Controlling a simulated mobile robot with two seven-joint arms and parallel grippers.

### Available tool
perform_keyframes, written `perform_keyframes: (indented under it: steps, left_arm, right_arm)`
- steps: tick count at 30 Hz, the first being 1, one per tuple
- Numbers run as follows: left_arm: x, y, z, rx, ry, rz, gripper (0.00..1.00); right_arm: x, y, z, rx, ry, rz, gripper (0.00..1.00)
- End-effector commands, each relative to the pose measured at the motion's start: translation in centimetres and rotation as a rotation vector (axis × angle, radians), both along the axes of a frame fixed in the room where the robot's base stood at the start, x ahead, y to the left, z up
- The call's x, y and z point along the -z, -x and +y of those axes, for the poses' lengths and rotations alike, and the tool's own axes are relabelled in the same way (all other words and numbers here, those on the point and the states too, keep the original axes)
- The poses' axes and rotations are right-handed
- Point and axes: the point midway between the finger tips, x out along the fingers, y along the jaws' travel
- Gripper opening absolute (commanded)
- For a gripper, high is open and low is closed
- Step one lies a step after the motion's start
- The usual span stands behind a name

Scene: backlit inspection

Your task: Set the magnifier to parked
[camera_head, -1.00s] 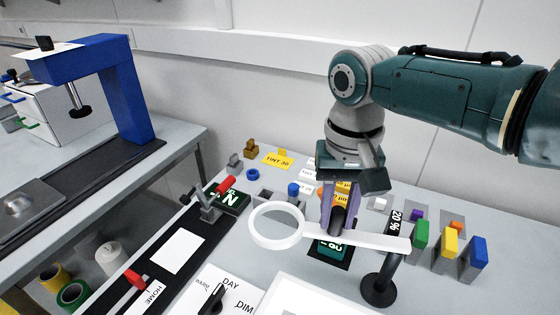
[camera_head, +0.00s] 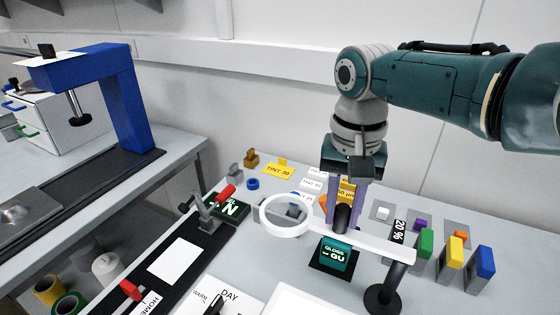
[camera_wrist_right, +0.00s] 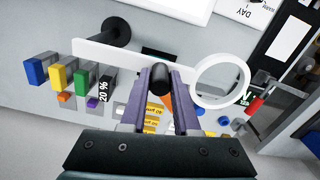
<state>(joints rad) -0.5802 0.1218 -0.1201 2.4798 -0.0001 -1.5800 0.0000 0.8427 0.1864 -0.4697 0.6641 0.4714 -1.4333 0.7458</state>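The magnifier is a white ring (camera_head: 264,217) on a flat white arm (camera_head: 378,247), carried by a black post (camera_head: 383,298) at the right. In the right wrist view its ring (camera_wrist_right: 197,85) is right of my fingers and its post (camera_wrist_right: 115,32) is at upper left. A dark upright knob (camera_head: 347,215) stands on the arm. My right gripper (camera_head: 347,208) reaches down from above with its purple fingers on both sides of the knob. In the wrist view the fingers close around the knob (camera_wrist_right: 160,77). My left gripper is not in view. No parked mark is readable.
A teal block (camera_head: 335,254) stands below the magnifier arm. Green (camera_head: 422,243), yellow (camera_head: 452,248) and blue (camera_head: 484,260) pieces stand at the right. A red-handled clamp (camera_head: 212,205) and a dark N block (camera_head: 230,207) are left of the ring. Small labelled blocks lie behind it.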

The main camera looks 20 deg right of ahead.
Motion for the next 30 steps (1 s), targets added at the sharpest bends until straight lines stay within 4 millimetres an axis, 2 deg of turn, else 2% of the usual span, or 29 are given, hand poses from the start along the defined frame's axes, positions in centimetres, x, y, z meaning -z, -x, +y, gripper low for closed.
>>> perform_keyframes:
  steps: [1, 8, 17, 20, 25, 30]
  left_arm:
    - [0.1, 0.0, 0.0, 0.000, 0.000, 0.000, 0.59]
    - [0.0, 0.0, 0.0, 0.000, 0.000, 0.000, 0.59]
    - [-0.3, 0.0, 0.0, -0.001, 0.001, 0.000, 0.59]
    - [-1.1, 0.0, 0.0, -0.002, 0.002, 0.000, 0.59]
    - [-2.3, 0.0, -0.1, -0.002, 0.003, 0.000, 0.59]
    - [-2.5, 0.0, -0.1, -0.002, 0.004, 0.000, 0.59]
  right_arm:
    - [0.1, -0.1, -0.2, 0.003, 0.005, -0.007, 0.34]
    - [0.1, -0.1, -0.2, 0.001, 0.003, -0.004, 0.59]
    - [-0.4, -0.1, -0.1, 0.000, 0.001, -0.004, 0.59]
    - [-1.9, -0.1, -0.1, 0.000, 0.001, -0.005, 0.59]
    - [-5.4, -0.1, -0.1, 0.000, 0.002, -0.007, 0.59]
    - [-8.2, -0.2, -0.1, 0.000, 0.002, -0.007, 0.59]
